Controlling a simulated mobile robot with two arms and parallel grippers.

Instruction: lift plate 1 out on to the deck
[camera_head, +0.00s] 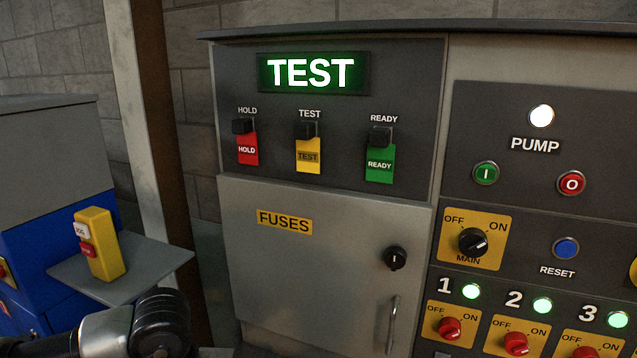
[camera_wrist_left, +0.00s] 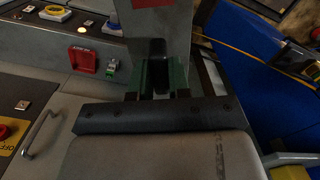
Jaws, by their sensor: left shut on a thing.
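My left gripper (camera_wrist_left: 158,85) shows in the left wrist view, behind its dark crossbar. It is shut on a black upright grip (camera_wrist_left: 157,60) at the middle of the picture. Behind that grip stands a grey plate-like piece (camera_wrist_left: 178,28) with a red label at its top; I cannot read a number on it, so I cannot tell if it is plate 1. The crossbar hides the lower part. In the head view only a grey and black link of my arm shows at the lower left. My right gripper is not in view.
The head view shows a grey cabinet with a lit TEST display (camera_head: 312,73), a shut FUSES door (camera_head: 320,270) and pump switches. At left, a yellow pendant (camera_head: 98,245) stands on a small grey shelf (camera_head: 160,262) beside a blue machine (camera_head: 55,235).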

